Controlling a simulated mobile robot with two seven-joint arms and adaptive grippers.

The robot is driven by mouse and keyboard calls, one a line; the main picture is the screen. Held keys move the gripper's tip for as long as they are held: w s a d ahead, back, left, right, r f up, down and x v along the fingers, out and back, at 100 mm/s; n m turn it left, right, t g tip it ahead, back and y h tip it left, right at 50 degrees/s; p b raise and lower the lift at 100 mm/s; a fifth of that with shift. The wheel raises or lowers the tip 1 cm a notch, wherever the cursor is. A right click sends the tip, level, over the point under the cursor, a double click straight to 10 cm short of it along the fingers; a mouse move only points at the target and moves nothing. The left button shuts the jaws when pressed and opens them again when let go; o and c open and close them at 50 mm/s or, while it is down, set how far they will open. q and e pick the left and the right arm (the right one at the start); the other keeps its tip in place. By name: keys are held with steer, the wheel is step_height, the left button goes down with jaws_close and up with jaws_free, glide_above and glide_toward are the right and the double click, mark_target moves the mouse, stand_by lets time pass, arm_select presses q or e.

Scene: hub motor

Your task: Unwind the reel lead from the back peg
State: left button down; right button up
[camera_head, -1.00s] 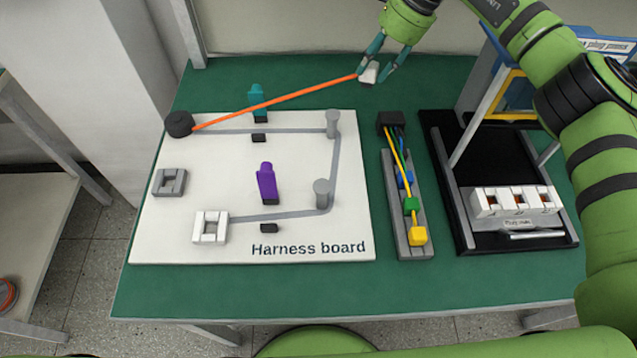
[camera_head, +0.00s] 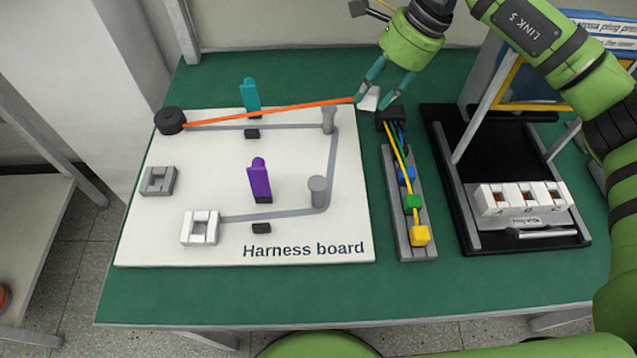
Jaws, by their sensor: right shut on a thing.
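The orange reel lead (camera_head: 270,113) runs taut from the black reel (camera_head: 170,121) at the board's back left to a small white connector (camera_head: 370,100) at its right end. My right gripper (camera_head: 376,102) is shut on the white connector, just beyond the board's back right corner. The back peg (camera_head: 328,120) is a grey post near that corner, and the front peg (camera_head: 317,189) stands nearer me. The lead passes close to the back peg's top; I cannot tell whether they touch. I see no turn of lead around either peg. My left gripper is not in view.
The white harness board (camera_head: 300,225) carries a teal clip (camera_head: 249,95), a purple clip (camera_head: 259,180), a grey holder (camera_head: 158,180) and a white holder (camera_head: 200,227). A grey rack (camera_head: 418,250) with coloured plugs and a black press stand (camera_head: 470,225) are on the right.

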steer(key=shift+s+a, duration=0.15)
steer(key=shift+s, duration=0.35)
steer(key=shift+a+r, duration=0.1)
steer(key=shift+a, duration=0.15)
steer(key=shift+s+a+r, duration=0.25)
steer(key=shift+a+r, duration=0.1)
steer(key=shift+r, duration=0.2)
steer(key=shift+a, duration=0.15)
steer(key=s+a, duration=0.2)
steer(key=a, duration=1.3)
steer(key=s+a, duration=0.2)
steer(key=a, duration=1.2)
steer(key=shift+s+a, duration=0.25)
steer(key=shift+a, duration=0.15)
